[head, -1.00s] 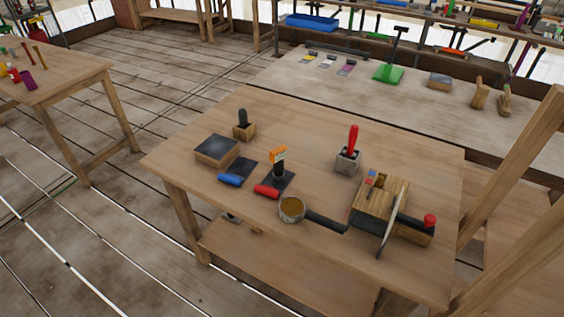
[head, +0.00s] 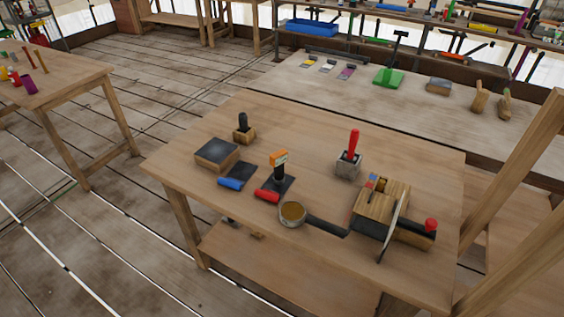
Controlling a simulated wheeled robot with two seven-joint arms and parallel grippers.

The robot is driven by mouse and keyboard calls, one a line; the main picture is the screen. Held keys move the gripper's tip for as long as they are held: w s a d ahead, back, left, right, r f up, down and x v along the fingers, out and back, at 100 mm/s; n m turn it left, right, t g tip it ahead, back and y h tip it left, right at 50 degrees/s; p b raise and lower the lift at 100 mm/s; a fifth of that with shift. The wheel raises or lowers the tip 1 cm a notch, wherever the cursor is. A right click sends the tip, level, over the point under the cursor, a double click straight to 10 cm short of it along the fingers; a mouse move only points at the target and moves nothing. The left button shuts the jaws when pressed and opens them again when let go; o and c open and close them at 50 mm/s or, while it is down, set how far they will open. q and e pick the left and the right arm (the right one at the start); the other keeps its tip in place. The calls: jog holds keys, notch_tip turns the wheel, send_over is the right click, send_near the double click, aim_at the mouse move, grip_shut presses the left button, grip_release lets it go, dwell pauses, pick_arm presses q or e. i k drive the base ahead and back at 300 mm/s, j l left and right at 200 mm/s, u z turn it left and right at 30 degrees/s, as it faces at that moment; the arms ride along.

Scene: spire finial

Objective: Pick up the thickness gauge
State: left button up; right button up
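A small tool with an orange and white head and a black stem, which looks like the thickness gauge (head: 279,166), stands upright on the wooden table (head: 305,130) in the head view. A dark flat plate lies around its foot, and a red-handled piece (head: 267,195) lies just in front of it. I cannot read any marking on it. Neither of my grippers shows in this view.
Near it are a blue-handled scraper (head: 230,183), a dark-topped block (head: 216,153), a round pan (head: 292,213), a red-handled tool in a grey block (head: 348,163) and a wooden block holder (head: 375,208). The table's far middle is clear. A wooden post (head: 515,195) rises at right.

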aim_at(277, 160)
jog(key=k+j+z, duration=0.2)
jog(key=j+z, duration=0.3)
jog(key=k+j+z, duration=0.25)
jog(key=z, duration=0.2)
jog(key=k+j+z, duration=0.3)
jog(key=z, duration=0.2)
